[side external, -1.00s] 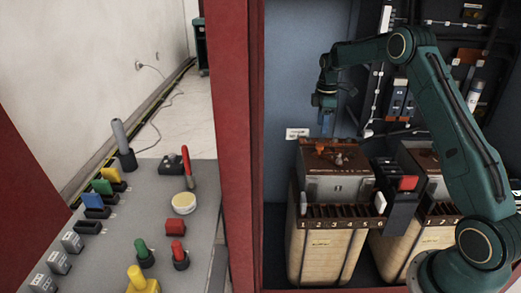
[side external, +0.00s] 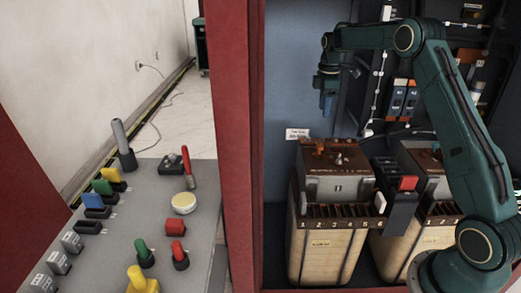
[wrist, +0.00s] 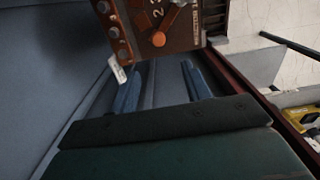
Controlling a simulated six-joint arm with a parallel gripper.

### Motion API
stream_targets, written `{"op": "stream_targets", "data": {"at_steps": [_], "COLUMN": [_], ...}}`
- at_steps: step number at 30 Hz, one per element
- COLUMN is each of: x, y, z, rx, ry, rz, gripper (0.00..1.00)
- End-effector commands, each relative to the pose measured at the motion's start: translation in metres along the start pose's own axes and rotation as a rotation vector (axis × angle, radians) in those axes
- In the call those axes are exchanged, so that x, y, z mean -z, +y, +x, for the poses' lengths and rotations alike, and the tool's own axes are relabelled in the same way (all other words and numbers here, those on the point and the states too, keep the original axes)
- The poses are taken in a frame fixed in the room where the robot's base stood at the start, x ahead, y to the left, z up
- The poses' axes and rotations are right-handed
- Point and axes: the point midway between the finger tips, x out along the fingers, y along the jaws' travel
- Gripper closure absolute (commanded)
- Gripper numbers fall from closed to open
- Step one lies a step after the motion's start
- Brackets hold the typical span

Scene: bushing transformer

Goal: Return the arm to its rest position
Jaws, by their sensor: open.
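My gripper (side external: 327,103) hangs pointing down inside the red-framed cabinet in the side view, above and apart from the left transformer (side external: 338,185). In the wrist view, the two blue fingers of my gripper (wrist: 158,88) stand apart with nothing between them. The transformer's brown top (wrist: 160,22) with its orange knob shows beyond the fingertips. My arm is bent, with its forearm stretched left across the upper cabinet.
A second transformer (side external: 422,165) stands to the right, with a dark box with a red face (side external: 405,188) between them. The red cabinet post (side external: 235,140) is left of my gripper. A grey bench (side external: 120,225) holds coloured plugs and buttons.

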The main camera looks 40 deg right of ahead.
Motion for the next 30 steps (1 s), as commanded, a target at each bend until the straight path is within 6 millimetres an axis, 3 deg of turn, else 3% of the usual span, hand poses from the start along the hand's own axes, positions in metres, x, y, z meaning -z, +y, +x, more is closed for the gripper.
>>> {"op": "stream_targets", "data": {"at_steps": [5, 11, 21, 30], "x": [0.007, 0.02, 0.034, 0.035], "y": [-0.013, -0.043, -0.116, -0.186], "z": [-0.017, -0.05, -0.104, -0.136], "rx": [-0.02, -0.055, -0.12, -0.167], "ry": [0.007, 0.023, 0.072, 0.132], "rz": [0.024, 0.085, 0.219, 0.336], "gripper": [0.52, 0.52, 0.52, 0.52]}}
